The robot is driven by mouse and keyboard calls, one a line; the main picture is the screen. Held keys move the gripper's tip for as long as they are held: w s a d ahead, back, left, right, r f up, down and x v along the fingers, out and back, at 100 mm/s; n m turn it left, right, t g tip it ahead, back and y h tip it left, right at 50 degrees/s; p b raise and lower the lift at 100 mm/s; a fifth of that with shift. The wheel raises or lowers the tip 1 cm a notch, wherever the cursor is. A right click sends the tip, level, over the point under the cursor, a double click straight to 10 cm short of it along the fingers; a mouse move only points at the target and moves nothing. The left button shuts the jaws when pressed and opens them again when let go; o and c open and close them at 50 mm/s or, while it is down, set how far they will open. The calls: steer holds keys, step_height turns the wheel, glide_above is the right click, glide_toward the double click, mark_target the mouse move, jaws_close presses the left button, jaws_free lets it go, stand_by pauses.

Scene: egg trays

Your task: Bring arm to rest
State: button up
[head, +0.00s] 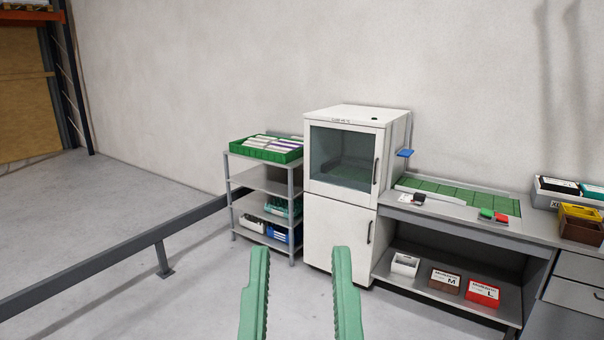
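My gripper (301,254) shows at the bottom middle of the head view. Its two green, ridged fingers point up in the picture and stand well apart. It is open, with nothing between the fingers but the floor seen beyond. It appears to touch nothing. The rest of my arm is out of view below the picture edge.
A rail (120,253) runs along the left. A shelf rack (265,181) holds a green crate (237,148) on top. A white cabinet (336,229) has its doors closed. A workbench (470,229) with boxes stands at the right.

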step_height(320, 180, up, 24)
steer(key=p, duration=2)
step_height(320, 180, down, 56)
steer(key=b, duration=5.5)
steer(key=shift+b, duration=0.35)
steer(key=shift+d+f, duration=0.1)
